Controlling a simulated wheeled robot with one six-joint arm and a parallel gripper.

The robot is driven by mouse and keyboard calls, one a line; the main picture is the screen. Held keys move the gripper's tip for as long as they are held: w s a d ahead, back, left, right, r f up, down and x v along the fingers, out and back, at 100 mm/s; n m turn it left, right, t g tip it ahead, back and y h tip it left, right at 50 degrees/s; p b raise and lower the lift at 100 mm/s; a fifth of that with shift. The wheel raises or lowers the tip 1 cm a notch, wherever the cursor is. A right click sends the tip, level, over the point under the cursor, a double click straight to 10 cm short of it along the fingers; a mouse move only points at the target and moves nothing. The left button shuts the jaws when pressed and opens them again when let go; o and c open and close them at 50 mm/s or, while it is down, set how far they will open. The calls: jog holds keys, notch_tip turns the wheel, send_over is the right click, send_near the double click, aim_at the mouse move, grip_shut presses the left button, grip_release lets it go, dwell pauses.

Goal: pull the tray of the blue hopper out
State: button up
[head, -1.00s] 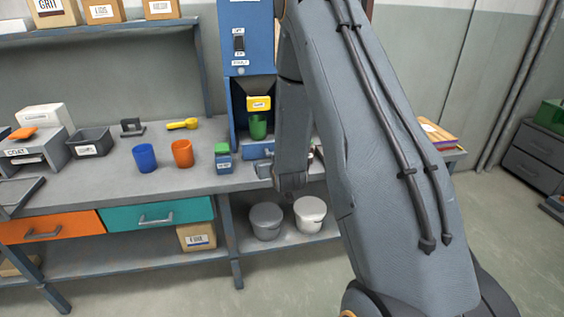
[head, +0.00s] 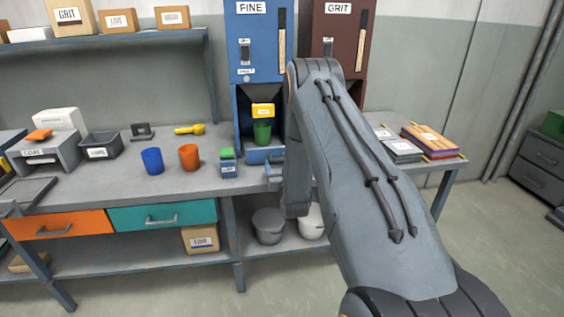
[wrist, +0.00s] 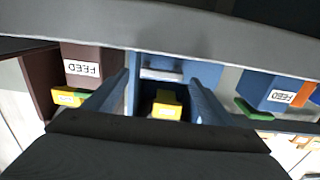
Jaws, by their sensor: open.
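The blue hopper (head: 260,60), labelled FINE, stands on the bench in the head view. Its blue tray (head: 262,155) is at the foot of the bay, and a green cup (head: 262,132) stands there below a yellow tab (head: 262,111). In the wrist view my gripper (wrist: 160,85) is open and empty. Its two fingers flank a blue front with a pale bar (wrist: 162,75), apparently the tray handle. I cannot tell whether they touch it.
A brown hopper (head: 338,50) labelled GRIT stands at the right, partly behind my arm. Two buckets sit on the lower shelf.

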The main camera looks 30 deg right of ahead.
jog(key=shift+w+d, duration=0.15)
jog(key=shift+w, duration=0.55)
